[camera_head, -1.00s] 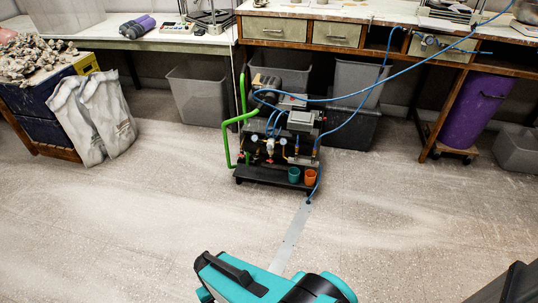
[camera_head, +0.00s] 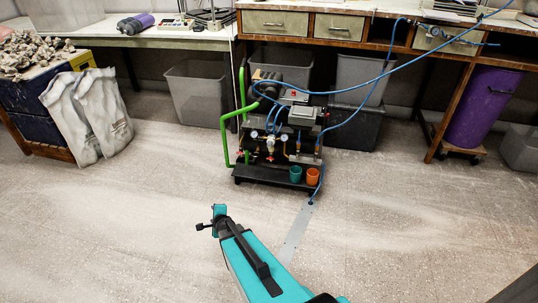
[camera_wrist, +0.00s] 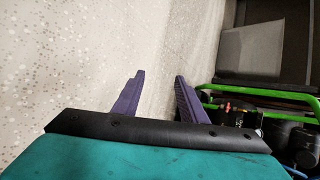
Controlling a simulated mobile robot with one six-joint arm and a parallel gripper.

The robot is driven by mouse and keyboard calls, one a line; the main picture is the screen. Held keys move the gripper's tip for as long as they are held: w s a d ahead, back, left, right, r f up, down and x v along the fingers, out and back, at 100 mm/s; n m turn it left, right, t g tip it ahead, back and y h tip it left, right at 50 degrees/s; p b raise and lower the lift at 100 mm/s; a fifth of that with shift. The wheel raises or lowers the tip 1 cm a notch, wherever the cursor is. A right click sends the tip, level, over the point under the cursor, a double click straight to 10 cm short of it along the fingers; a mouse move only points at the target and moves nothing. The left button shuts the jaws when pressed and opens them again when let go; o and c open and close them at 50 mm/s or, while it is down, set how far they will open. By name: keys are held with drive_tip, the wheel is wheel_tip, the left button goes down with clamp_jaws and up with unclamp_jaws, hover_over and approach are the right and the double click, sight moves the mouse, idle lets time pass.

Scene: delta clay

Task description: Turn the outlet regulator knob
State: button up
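The outlet regulator knob is too small to pick out for certain. In the wrist view, part of the unit with its green rail (camera_wrist: 265,93) shows at the right edge. My gripper (camera_wrist: 160,75) has two purple fingers apart with nothing between them. It points past bare floor, left of the unit in that view. In the head view my teal arm reaches up from the bottom, short of the unit.
A green pipe (camera_head: 226,140) rises at the unit's left, and a blue hose (camera_head: 350,92) loops to its right. A teal cup (camera_head: 296,174) and an orange cup (camera_head: 313,177) sit on its front base. Grey bins (camera_head: 197,93) stand behind.

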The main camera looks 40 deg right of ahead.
drive_tip(key=w+d+r+m+t+h+b, duration=0.1)
drive_tip(key=d+r+m+h+b, duration=0.15)
drive_tip(key=d+m, duration=0.4)
drive_tip(key=w+d+r+m+t+h+b, duration=0.1)
drive_tip(key=d+r+m+h, duration=0.25)
drive_tip(key=d, duration=0.55)
drive_tip(key=m+g+h+b, duration=0.1)
drive_tip(key=m+h+b, duration=0.2)
drive_tip(key=m+h, duration=0.5)
approach(269, 146)
drive_tip(key=s+a+r+m+y, duration=0.2)
drive_tip(key=s+a, duration=0.2)
drive_tip(key=shift+w+f, duration=0.1)
drive_tip(key=shift+w, duration=0.05)
drive_tip(key=shift+w+n, duration=0.15)
drive_tip(key=shift+n, duration=0.15)
drive_tip(key=shift+f+b+x, duration=0.2)
drive_tip(key=shift+b+x, duration=0.65)
drive_tip(key=shift+x, duration=2.5)
drive_tip(key=shift+f+b+x, duration=0.2)
drive_tip(key=shift+b+x, duration=0.65)
drive_tip(key=shift+x, duration=2.55)
clamp_jaws()
